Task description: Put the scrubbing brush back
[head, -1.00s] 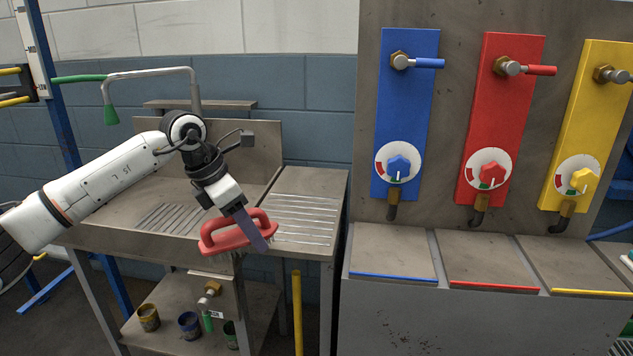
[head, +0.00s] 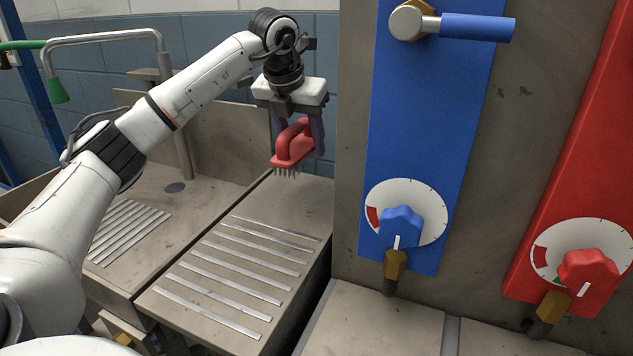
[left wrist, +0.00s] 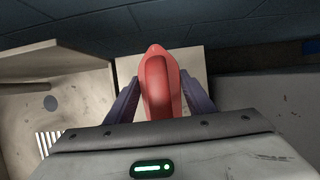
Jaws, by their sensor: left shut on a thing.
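The scrubbing brush (head: 293,147) has a red body with a loop handle and pale bristles pointing down. My left gripper (head: 301,130) is shut on its handle and holds it in the air above the far end of the ribbed drainboard (head: 186,317), clear of the surface. In the left wrist view the red brush (left wrist: 158,85) sits between the two purple-grey fingers (left wrist: 158,100). The bristles are hidden in that view. My right gripper is not in view.
A sink basin (head: 160,215) with a drain and a curved tap (head: 105,36) lies left of the drainboard. A steel wall with a blue valve panel (head: 385,130) and a red panel (head: 585,180) stands close on the right. The drainboard is free of loose objects.

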